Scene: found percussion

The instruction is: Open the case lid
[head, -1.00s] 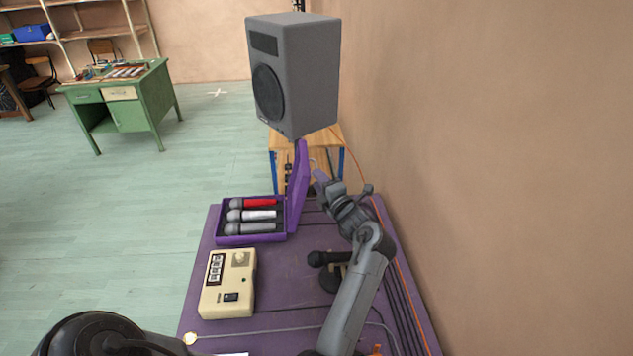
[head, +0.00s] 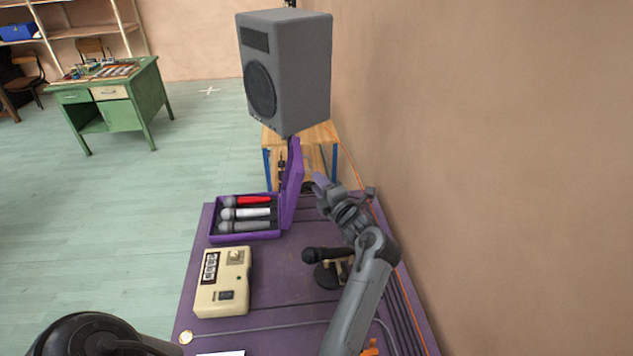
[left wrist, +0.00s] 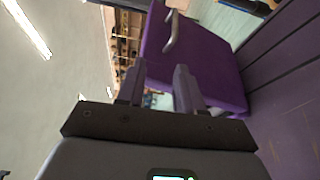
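The purple case (head: 213,236) sits at the far left of the purple table and holds three microphones, with red, white and grey bodies. Its lid (head: 292,187) stands up, roughly upright, on the case's right side, so the case is open. My left gripper (head: 319,182) is just right of the lid, apart from it. In the left wrist view the lid (left wrist: 205,65) lies just beyond my fingers (left wrist: 158,82), with a metal handle (left wrist: 172,32) on its outer face. The fingers are spread with nothing between them. My right gripper is not in view.
A beige box with a knob (head: 222,281) stands in front of the case. A black microphone on a stand (head: 328,262) is beside my left arm. Cables run along the right edge near the wall. A grey speaker (head: 285,70) stands beyond the table.

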